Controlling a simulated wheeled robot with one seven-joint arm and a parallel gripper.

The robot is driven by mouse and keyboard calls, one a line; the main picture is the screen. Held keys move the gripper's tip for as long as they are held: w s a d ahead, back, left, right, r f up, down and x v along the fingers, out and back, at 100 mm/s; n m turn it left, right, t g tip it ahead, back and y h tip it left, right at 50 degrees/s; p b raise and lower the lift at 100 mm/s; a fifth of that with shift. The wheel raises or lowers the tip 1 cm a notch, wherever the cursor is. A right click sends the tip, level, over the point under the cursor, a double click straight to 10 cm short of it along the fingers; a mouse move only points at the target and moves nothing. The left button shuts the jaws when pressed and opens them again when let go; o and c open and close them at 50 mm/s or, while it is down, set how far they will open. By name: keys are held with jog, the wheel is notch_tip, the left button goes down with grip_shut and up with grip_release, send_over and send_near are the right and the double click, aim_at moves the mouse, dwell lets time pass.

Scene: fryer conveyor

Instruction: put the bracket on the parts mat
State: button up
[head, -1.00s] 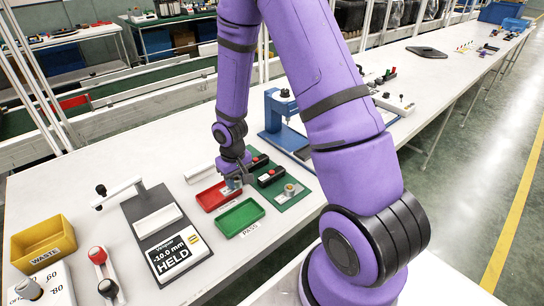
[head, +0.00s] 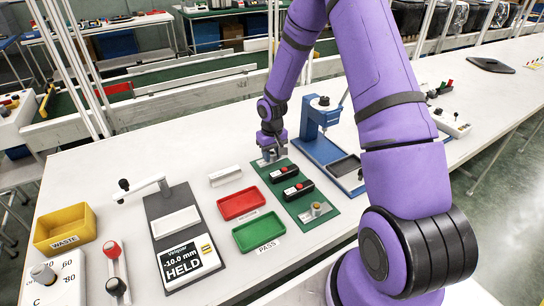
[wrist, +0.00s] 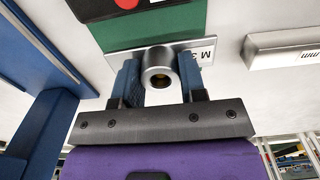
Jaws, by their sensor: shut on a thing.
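The bracket (wrist: 159,66), a grey metal piece with a round hollow boss, sits between the two blue fingers of my gripper (wrist: 160,85) in the wrist view. My gripper (head: 271,150) is shut on it at the far end of the green parts mat (head: 327,216) in the head view. A grey plate at the boss overlaps the mat's end in the wrist view (wrist: 150,28); I cannot tell whether it touches the mat. My fingers hide part of the bracket.
Two black devices with red buttons (head: 284,173) and a small knobbed metal part (head: 317,209) stand on the mat. Left are a red tray (head: 241,204), a green tray (head: 259,232) and a pale bar (head: 225,175). A blue press (head: 317,120) stands close on the right.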

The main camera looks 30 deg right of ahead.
jog(key=w, duration=0.1)
jog(key=w+d, duration=0.1)
jog(key=w, duration=0.1)
jog(key=shift+d+f, duration=0.2)
jog(key=shift+f, duration=1.7)
jog(key=shift+f, duration=0.15)
jog(key=o, duration=1)
